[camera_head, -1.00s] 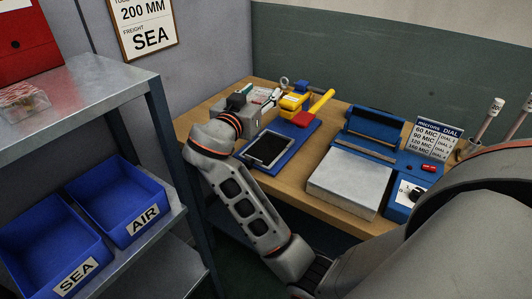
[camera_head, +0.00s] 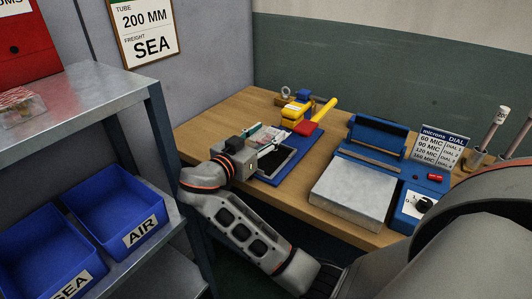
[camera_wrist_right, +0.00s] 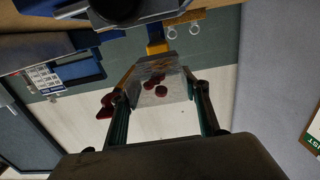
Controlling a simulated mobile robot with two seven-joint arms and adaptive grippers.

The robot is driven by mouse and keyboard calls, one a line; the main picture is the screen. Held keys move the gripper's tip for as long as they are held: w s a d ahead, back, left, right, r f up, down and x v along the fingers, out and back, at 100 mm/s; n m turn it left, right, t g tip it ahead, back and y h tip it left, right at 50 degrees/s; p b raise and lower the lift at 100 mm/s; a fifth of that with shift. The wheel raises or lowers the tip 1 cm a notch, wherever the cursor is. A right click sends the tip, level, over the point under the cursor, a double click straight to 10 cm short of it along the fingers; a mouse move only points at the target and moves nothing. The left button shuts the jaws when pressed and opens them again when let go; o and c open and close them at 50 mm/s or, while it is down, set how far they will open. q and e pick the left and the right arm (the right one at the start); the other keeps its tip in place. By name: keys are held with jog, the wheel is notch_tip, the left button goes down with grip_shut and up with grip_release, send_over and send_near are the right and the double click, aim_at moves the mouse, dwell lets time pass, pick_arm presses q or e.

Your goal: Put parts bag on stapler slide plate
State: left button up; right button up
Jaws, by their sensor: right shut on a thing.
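My right gripper (camera_head: 267,143) is shut on a clear parts bag (camera_wrist_right: 160,76) with dark red pieces in it. In the wrist view the bag sits between the two fingers. In the head view the bag (camera_head: 262,134) is a small pale shape over the left side of the stapler. The stapler has a blue base (camera_head: 305,152), a yellow body (camera_head: 295,110) and a yellow handle. Its dark slide plate (camera_head: 278,162) is partly hidden by the gripper, which is above its left edge. Contact between bag and plate cannot be told. My left gripper is not in view.
A sealer with a pale metal plate (camera_head: 352,193) stands right of the stapler, beside a microns dial card (camera_head: 440,147). A steel shelf (camera_head: 95,88) at left carries another clear bag (camera_head: 22,108) and blue SEA and AIR bins (camera_head: 115,207). The wooden bench (camera_head: 215,122) is bare at back left.

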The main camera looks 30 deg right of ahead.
aim_at(266, 161)
jog(key=shift+f, duration=3.05)
jog(key=shift+f+b, duration=0.15)
jog(key=shift+b, duration=0.15)
jog(key=o, duration=1.2)
